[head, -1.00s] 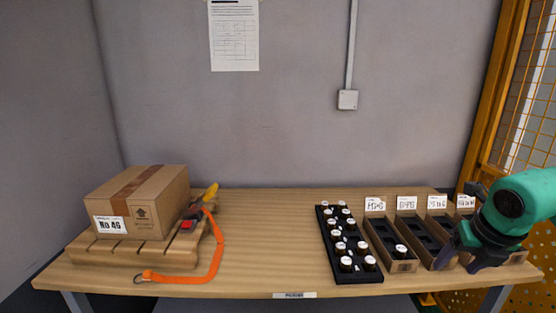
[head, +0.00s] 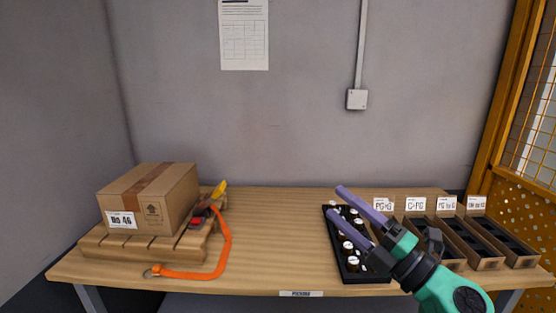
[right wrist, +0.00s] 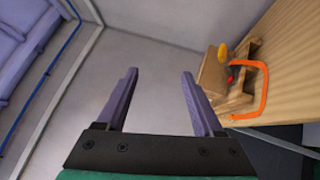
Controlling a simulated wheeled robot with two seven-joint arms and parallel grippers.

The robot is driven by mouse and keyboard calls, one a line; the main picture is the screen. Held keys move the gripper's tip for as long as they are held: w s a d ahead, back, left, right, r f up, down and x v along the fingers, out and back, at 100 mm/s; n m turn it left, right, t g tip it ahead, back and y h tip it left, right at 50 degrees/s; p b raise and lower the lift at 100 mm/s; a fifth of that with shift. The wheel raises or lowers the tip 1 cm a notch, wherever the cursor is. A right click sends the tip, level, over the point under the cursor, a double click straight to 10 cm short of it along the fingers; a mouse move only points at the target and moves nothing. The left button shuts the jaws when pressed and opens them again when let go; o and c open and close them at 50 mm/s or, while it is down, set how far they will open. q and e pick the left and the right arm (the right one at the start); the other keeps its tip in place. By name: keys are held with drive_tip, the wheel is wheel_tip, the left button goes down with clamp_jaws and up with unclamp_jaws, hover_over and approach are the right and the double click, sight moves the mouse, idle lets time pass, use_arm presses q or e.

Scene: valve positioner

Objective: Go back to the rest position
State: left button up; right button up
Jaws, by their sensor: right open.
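My right gripper (head: 348,211) is open and empty, with its two purple fingers spread apart. In the head view it is in front of the black tray (head: 352,276) of white-capped pieces and hides part of it. In the right wrist view the open fingers (right wrist: 158,88) have only wall and floor between them. My left gripper is in neither view now.
A cardboard box (head: 150,199) sits on a wooden pallet (head: 140,247) at the table's left, beside an orange strap (head: 226,245). Labelled bins (head: 487,262) stand at the right, partly behind my right arm. The middle of the table (head: 275,235) is clear.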

drive_tip(key=w+d+f+m+t+h, duration=0.25)
drive_tip(key=d+f+m+h, duration=0.55)
drive_tip(key=d+m+h, duration=0.7)
drive_tip(key=s+f+m+g+h, duration=0.1)
drive_tip(key=s+f+m+g, duration=0.2)
drive_tip(key=f, duration=0.4)
drive_tip(key=s+f+m+g+h, duration=0.1)
drive_tip(key=s+f+m+g, duration=0.15)
drive_tip(key=f+m, duration=0.35)
drive_tip(key=s+a+f+m+g+y, duration=0.1)
drive_tip(key=s+a+f+g+y, duration=0.25)
drive_tip(key=s+f+g, duration=1)
drive_tip(key=s+f+t, duration=0.1)
drive_tip(key=s+f, duration=0.2)
drive_tip(key=f, duration=1.1)
drive_tip(key=s+f+t, duration=0.1)
drive_tip(key=s+f, duration=0.2)
drive_tip(key=f, duration=1)
drive_tip(key=s+d+f, duration=0.2)
drive_tip(key=s+f, duration=1.1)
drive_tip(key=s, duration=0.3)
drive_tip(key=shift+d+f+g+h, duration=0.2)
drive_tip(key=shift+f+g+h, duration=0.15)
drive_tip(key=shift+f+g, duration=0.1)
